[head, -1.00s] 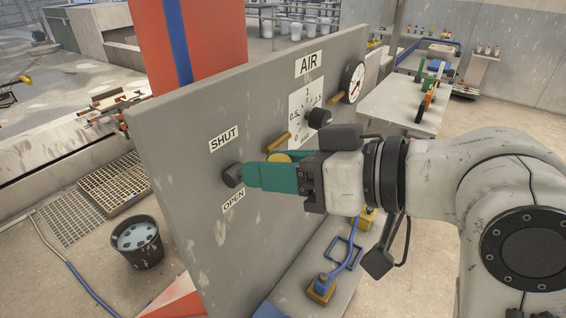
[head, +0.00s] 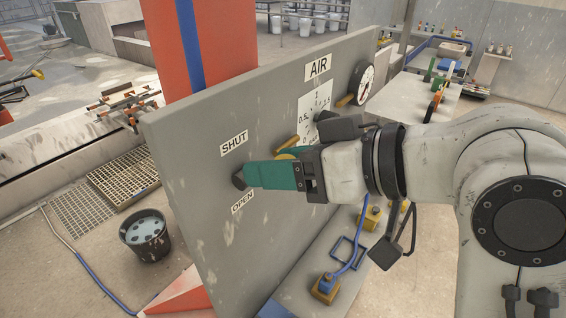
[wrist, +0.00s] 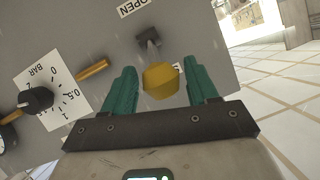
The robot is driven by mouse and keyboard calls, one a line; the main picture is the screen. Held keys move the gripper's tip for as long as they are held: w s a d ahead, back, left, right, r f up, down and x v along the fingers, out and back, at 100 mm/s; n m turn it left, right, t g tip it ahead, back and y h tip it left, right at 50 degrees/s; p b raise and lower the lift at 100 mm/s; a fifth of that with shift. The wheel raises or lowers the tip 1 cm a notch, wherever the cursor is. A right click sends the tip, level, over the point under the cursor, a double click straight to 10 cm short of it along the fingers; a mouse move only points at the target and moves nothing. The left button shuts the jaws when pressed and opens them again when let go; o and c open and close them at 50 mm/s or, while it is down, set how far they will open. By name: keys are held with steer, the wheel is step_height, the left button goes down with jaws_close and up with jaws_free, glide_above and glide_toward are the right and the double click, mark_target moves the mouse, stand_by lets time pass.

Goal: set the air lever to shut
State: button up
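The air lever (wrist: 160,80) has a yellow knob on a short grey stem from a dark mount (wrist: 148,38) on the grey panel. In the head view the dark mount (head: 238,181) sits between the SHUT label (head: 234,144) and the OPEN label (head: 242,202). My gripper (wrist: 160,68) has its green fingers apart on either side of the yellow knob, with a small gap showing on each side. In the head view my gripper (head: 258,175) hides most of the lever; a bit of yellow shows above it. I cannot tell the lever's exact angle.
The panel (head: 190,200) also carries a pressure dial (head: 312,108) with a dark knob, brass-coloured pegs (head: 288,141) and a round gauge (head: 363,82). A black bucket (head: 146,236) stands on the floor left of the panel. Yellow blocks with blue hose (head: 326,288) lie at its foot.

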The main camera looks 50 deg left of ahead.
steer(key=shift+o, duration=0.3)
steer(key=shift+w+d+r, duration=0.1)
steer(key=shift+w+d, duration=0.1)
steer(key=shift+d, duration=0.3)
steer(key=b+v, duration=0.2)
steer(key=v, duration=0.7)
steer(key=shift+d+r, duration=0.25)
